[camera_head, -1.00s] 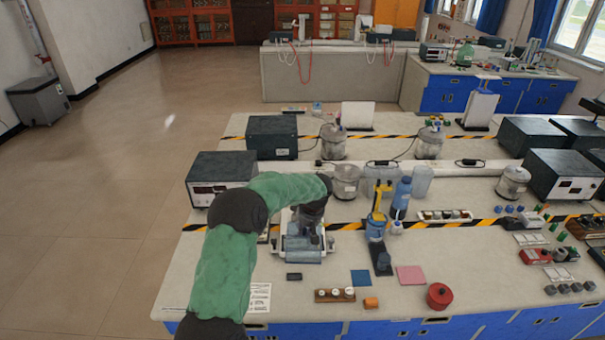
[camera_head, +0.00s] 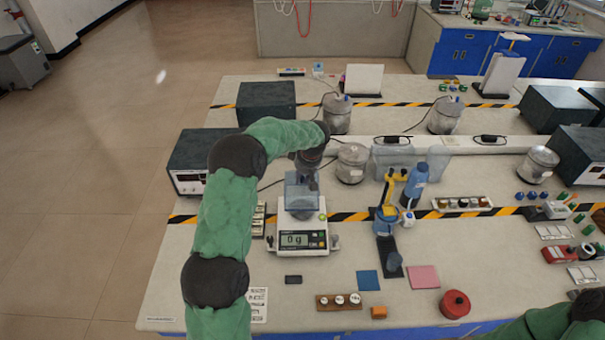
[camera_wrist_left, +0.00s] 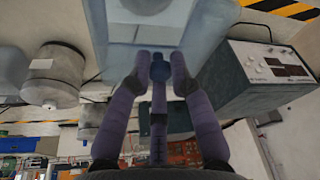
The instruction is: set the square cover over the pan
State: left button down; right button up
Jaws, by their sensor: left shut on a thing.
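The square cover (camera_head: 293,193) is a clear bluish box at the rear part of a white balance (camera_head: 303,240) whose display reads 0 g. My left gripper (camera_head: 307,172) is at the top of the cover, shut on its knob. The left wrist view shows the fingers (camera_wrist_left: 160,62) closed around the small dark knob, with the clear cover (camera_wrist_left: 125,35) beyond them. The pan is not clearly visible; the cover and gripper hide that spot. I cannot tell whether the cover rests on the balance or hangs just above it. My right gripper is out of view.
A dark instrument box (camera_head: 190,180) stands left of the balance, and a metal pot (camera_head: 352,163) behind it to the right. A yellow and blue stand (camera_head: 386,215) is on the right. My right arm (camera_head: 545,325) enters at lower right.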

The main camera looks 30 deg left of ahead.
pick_arm(q)
jog(key=shift+w+f+b, duration=0.1)
jog(key=shift+f+b, duration=1.1)
jog(key=shift+f, duration=2.6)
jog(key=shift+f+b, duration=0.3)
jog(key=shift+b, duration=0.05)
jog(key=c, duration=1)
grip_release()
jog(key=shift+c, duration=0.2)
jog(key=o, duration=1)
jog(key=shift+f, duration=0.1)
jog(key=shift+o, duration=0.2)
jog(key=shift+r+p, duration=1.35)
jog(key=shift+r, duration=2.75)
